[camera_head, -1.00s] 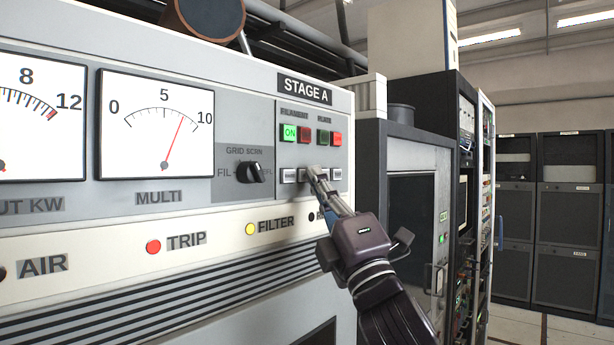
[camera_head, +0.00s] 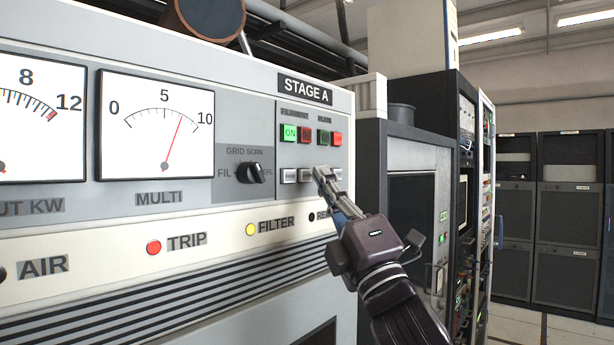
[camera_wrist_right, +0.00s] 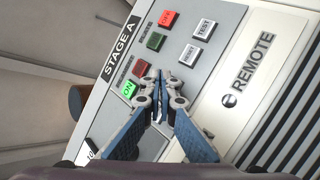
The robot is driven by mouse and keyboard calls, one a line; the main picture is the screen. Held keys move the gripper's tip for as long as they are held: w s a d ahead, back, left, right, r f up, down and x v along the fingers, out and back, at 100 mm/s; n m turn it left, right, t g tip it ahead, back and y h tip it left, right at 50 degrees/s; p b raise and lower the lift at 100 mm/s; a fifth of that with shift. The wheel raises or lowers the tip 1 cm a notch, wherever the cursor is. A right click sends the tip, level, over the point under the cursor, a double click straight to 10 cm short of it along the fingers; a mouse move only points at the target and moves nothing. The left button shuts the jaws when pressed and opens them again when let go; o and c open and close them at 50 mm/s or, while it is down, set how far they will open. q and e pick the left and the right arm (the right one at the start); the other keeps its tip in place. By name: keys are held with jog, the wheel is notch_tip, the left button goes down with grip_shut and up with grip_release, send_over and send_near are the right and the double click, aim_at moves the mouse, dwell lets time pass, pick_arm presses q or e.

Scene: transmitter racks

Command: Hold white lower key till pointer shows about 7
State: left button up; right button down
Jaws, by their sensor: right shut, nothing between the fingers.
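The MULTI meter (camera_head: 156,125) shows a red pointer at about 7 on its 0–10 scale. A row of white keys (camera_head: 289,176) sits under the lamps of the STAGE A panel. In the wrist view, one key (camera_wrist_right: 204,28) reads TEST; the legend on the key beside it (camera_wrist_right: 188,55) is too small to read surely. I cannot tell which key is the lower one. My right gripper (camera_head: 323,172) is shut and empty, its fingertips in front of the right half of the row, hiding part of it. It also shows in the wrist view (camera_wrist_right: 160,78), apparently clear of the panel. My left gripper is out of view.
A green ON lamp (camera_head: 290,132) and a red lamp (camera_head: 336,139) are lit above the keys. The black GRID SCRN knob (camera_head: 252,172) is left of the keys. A dark cabinet (camera_head: 411,220) stands right of the panel, close to my right arm.

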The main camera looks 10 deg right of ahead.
jog(key=s+d, duration=0.1)
jog(key=s, duration=0.1)
jog(key=s+d, duration=0.2)
dwell(0.4)
jog(key=shift+w, duration=0.1)
